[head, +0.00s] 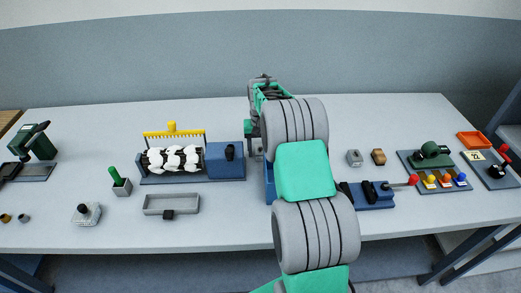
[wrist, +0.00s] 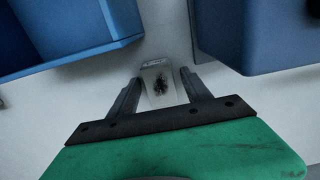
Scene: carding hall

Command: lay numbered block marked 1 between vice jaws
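In the wrist view my gripper (wrist: 160,77) has its two dark fingers apart, one on each side of a small pale block (wrist: 158,86). A narrow gap shows between the block and the fingers. The block's top has a dark mark that I cannot read as a number. In the head view my arm hides the gripper and this block. A blue fixture with dark upright jaws and a red-knobbed handle, which looks like the vice (head: 376,199), stands just right of my arm. Its left end is partly hidden.
In the wrist view a blue tray-like wall (wrist: 85,48) is left of the fingers and a blue body (wrist: 268,35) is right. A grey block (head: 354,158) and a brown block (head: 378,157) lie behind the vice. A grey tray (head: 190,205) is left of my arm.

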